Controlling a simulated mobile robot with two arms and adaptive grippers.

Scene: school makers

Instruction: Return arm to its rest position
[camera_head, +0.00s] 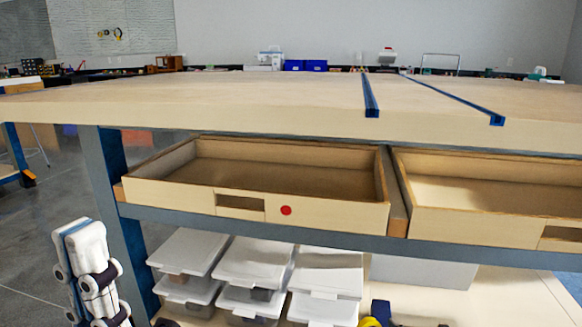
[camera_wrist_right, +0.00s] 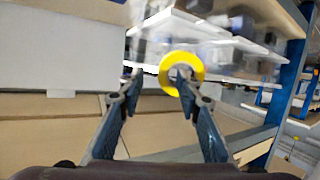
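My left arm (camera_head: 92,265) hangs at the lower left of the head view, beside the workbench's grey-blue leg. Its gripper end is small and cut by the bottom edge, so the finger state is unclear. My right gripper (camera_wrist_right: 160,76) shows in the right wrist view with its two dark fingers apart and nothing between them. A yellow ring (camera_wrist_right: 167,65) appears around the right-hand fingertip in the picture; I cannot tell whether they touch. I cannot make out the right gripper in the head view.
The workbench top (camera_head: 230,100) spans the head view. Below it are an open wooden drawer with a red dot (camera_head: 160,192) and a second open drawer (camera_head: 470,226). Several lidded bins (camera_head: 255,262) fill the lower shelf. Floor (camera_head: 35,240) is clear at the left.

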